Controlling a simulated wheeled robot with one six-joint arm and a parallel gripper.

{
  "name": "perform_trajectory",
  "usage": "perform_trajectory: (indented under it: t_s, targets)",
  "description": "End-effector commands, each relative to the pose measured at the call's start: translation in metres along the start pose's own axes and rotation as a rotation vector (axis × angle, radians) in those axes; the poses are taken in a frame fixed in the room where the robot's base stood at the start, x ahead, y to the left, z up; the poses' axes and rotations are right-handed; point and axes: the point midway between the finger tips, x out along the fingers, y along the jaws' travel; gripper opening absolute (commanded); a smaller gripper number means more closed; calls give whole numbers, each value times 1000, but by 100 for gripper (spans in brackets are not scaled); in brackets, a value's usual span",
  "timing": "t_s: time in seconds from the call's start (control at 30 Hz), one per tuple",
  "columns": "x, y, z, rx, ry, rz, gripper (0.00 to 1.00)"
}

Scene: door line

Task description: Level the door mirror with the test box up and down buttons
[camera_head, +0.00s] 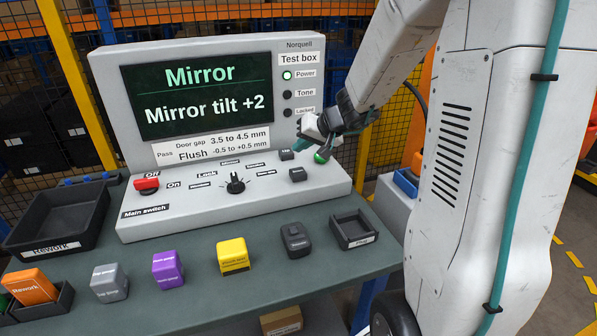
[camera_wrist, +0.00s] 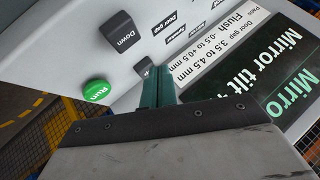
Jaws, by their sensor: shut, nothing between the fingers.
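The test box (camera_head: 230,95) stands on the bench. Its screen (camera_head: 190,97) reads "Mirror" and "Mirror tilt +2". The grey up button (camera_head: 286,155) is on the sloped panel, with the down button (camera_head: 297,174) in front of it. My gripper (camera_head: 302,147) is shut and empty, its tips at the up button; I cannot tell whether they touch it. In the wrist view the teal fingers (camera_wrist: 158,88) partly cover the up button (camera_wrist: 146,72), and the down button (camera_wrist: 122,32) is clear. The selector knob (camera_head: 235,183) sits mid-panel. The door mirror itself is not in view.
The green run button (camera_head: 321,157) is right beside my gripper. A red main switch (camera_head: 146,185) is at panel left. Coloured blocks, including a yellow one (camera_head: 232,255), and a small empty tray (camera_head: 353,230) line the bench front. A rework bin (camera_head: 60,222) is at left.

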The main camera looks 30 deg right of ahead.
Motion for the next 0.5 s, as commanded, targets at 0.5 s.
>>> perform_trajectory:
  t_s: [0.5]
  targets:
    - [33,24,24,0,-1,0,0]
